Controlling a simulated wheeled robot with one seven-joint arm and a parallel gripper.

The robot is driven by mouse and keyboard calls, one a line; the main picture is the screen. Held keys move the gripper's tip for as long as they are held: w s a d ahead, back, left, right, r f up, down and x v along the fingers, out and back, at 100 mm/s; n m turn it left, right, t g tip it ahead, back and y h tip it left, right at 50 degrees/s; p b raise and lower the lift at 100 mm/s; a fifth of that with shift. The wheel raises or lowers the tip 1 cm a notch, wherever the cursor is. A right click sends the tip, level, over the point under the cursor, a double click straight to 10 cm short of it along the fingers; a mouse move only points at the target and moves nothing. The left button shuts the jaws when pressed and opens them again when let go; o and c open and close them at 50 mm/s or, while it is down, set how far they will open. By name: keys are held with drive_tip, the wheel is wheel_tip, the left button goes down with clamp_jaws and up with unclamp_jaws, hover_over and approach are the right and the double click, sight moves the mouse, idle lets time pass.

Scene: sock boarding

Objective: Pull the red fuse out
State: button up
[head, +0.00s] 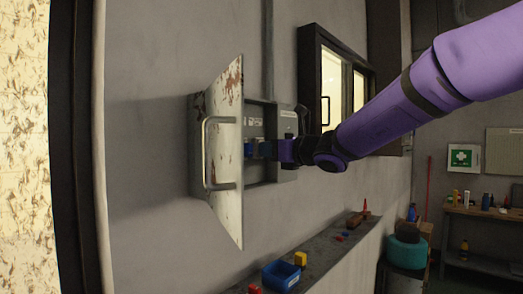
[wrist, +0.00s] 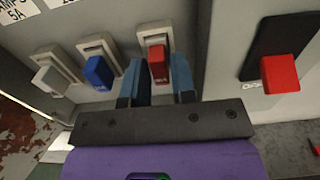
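The red fuse (wrist: 158,68) sits in a pale holder in the wall panel, third in a row in the wrist view. A blue fuse (wrist: 98,73) and a pale grey fuse (wrist: 52,80) sit in holders to its left. My gripper (wrist: 158,75) has one blue finger on each side of the red fuse. The fingers are apart, and I see no clear contact with the fuse. In the head view my gripper (head: 262,149) reaches into the open fuse box (head: 256,113); the red fuse is hidden there.
The box's worn metal door (head: 226,150) stands open at left, with a handle. A red switch (wrist: 280,73) on a black plate is right of the fuses. Below, a ledge (head: 325,244) holds a blue bin (head: 281,275), a yellow block (head: 300,258) and small items.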

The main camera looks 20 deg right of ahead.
drive_tip(key=shift+w+a, duration=0.3)
drive_tip(key=shift+w, duration=0.25)
drive_tip(key=shift+s, duration=0.15)
idle(0.5)
drive_tip(key=shift+d, duration=0.1)
clamp_jaws()
